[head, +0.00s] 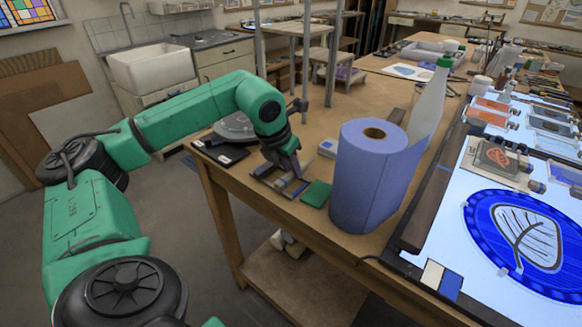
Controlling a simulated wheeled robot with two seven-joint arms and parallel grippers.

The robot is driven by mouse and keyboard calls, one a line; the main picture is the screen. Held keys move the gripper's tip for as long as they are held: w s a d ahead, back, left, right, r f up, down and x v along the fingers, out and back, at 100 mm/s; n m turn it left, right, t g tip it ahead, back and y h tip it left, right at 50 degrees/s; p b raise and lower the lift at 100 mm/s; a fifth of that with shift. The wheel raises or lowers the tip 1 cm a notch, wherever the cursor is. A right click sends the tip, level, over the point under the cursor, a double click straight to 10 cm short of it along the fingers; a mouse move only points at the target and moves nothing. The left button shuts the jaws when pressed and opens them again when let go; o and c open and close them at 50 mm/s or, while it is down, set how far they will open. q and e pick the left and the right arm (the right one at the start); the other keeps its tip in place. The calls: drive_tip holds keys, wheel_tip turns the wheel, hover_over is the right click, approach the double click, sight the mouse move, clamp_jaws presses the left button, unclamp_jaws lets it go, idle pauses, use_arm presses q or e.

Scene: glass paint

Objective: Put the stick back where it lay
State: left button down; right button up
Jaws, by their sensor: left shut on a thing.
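My left gripper (290,163) points down over the left part of the wooden bench, just above a small dark tray (262,178). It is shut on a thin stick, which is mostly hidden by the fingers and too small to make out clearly. I cannot tell whether the stick touches the tray. Small pale and bluish pieces lie in the tray below the fingers. My right gripper is not in view.
A green pad (316,193) lies right of the tray. A large blue paper roll (368,175) stands beside it, with a white bottle (428,105) behind. The lit panel (430,225) with a blue leaf disc (487,235) is at right.

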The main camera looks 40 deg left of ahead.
use_arm(q)
drive_tip(key=shift+f+b, duration=0.35)
drive_tip(key=shift+b, duration=0.05)
idle(0.5)
drive_tip(key=c, duration=0.6)
unclamp_jaws()
drive_tip(key=v, duration=1.4)
drive_tip(key=shift+r, duration=0.3)
drive_tip(key=shift+s+r+p, duration=0.1)
drive_tip(key=shift+p, duration=0.2)
